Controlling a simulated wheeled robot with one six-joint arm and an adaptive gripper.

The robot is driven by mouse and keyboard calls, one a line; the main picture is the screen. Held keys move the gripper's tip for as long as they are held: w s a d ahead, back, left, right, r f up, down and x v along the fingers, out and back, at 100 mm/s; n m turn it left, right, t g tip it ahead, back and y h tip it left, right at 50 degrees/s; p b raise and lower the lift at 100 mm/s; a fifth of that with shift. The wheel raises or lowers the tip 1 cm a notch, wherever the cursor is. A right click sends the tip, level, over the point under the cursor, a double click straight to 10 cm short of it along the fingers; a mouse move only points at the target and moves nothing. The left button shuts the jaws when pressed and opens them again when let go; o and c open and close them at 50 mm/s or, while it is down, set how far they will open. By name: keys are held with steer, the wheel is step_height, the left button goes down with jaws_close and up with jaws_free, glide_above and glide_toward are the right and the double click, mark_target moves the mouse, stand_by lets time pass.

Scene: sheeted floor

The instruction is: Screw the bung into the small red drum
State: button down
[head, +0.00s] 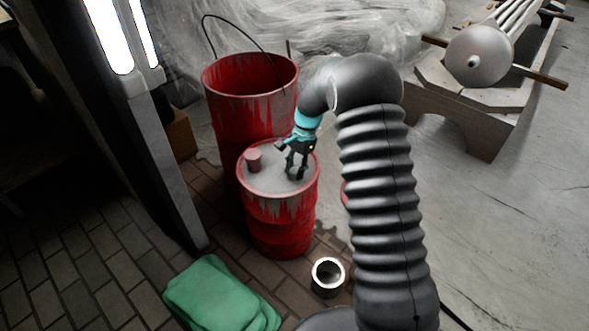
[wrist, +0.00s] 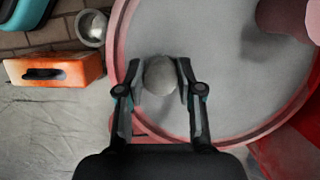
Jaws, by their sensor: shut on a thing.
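The small red drum (head: 280,222) stands on the brick floor, with a pale grey top inside a red rim. Its top also fills much of the wrist view (wrist: 222,75). My gripper (head: 296,174) points down over the right part of that top. In the wrist view its two fingers are closed on the sides of a round grey bung (wrist: 160,76). I cannot tell whether the bung touches the top or sits in an opening, as the fingers and the bung hide what is below. A short red cylinder (head: 253,160) stands on the left part of the top.
A taller open red drum (head: 222,105) with a wire handle stands behind. A metal ring or cup (head: 328,277) and a green folded cloth (head: 220,296) lie in front. An orange box (wrist: 56,70) shows in the wrist view. A wooden rack (head: 470,100) stands at right.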

steer(key=m, duration=0.2)
steer(key=m+t, duration=0.1)
steer(key=m, duration=0.2)
steer(key=m+t+y, duration=0.1)
steer(key=m, duration=0.1)
steer(key=shift+s+d+f, duration=0.1)
steer(key=shift+s+d, duration=0.1)
steer(key=shift+d, duration=0.05)
steer(key=m+t, duration=0.1)
steer(key=m, duration=0.5)
steer(key=shift+m+t, duration=0.4)
steer(key=c, duration=0.7)
jaws_free()
steer(key=shift+w+a, duration=0.1)
steer(key=shift+a, duration=0.05)
